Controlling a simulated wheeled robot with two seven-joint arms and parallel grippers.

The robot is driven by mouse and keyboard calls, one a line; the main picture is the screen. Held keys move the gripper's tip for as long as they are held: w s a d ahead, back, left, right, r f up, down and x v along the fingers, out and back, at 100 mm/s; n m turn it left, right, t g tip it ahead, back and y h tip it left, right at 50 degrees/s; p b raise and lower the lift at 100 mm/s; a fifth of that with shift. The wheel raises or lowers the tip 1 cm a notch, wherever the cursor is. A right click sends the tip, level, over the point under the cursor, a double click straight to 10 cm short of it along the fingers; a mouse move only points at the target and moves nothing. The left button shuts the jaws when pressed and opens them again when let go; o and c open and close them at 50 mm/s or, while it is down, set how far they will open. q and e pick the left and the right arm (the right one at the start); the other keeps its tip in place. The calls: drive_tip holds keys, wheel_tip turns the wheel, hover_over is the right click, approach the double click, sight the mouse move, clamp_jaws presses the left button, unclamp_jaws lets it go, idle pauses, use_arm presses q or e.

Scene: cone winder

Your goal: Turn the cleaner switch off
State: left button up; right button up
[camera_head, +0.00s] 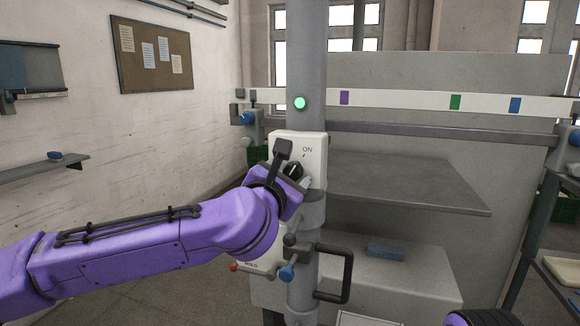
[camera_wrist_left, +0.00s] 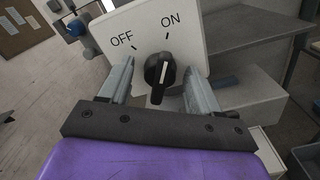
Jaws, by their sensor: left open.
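The cleaner switch is a black rotary knob (camera_wrist_left: 159,70) on a white plate (camera_wrist_left: 108,32) marked OFF and ON. Its white line leans up and right, toward ON. In the head view the knob (camera_head: 294,170) shows on the switch box (camera_head: 312,148), fixed to a grey post. My left gripper (camera_wrist_left: 158,82) is open, with one finger on each side of the knob. Gaps show between fingers and knob, so it is not gripped. In the head view my left gripper (camera_head: 297,184) is at the lower part of the box, partly hidden by my wrist. My right gripper is out of view.
A green lamp (camera_head: 300,103) glows on the post above the box. Below are a black handle (camera_head: 347,272) and a blue knob (camera_head: 287,273) close to my left wrist. A grey shelf (camera_head: 400,183) juts out at right. Open floor lies at left.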

use_arm(q)
drive_tip(key=shift+s, duration=0.1)
drive_tip(key=c, duration=1)
drive_tip(key=shift+a+n+b, duration=0.2)
drive_tip(key=shift+n+b, duration=5.8)
drive_tip(key=shift+b, duration=1.45)
drive_tip(key=o, duration=1)
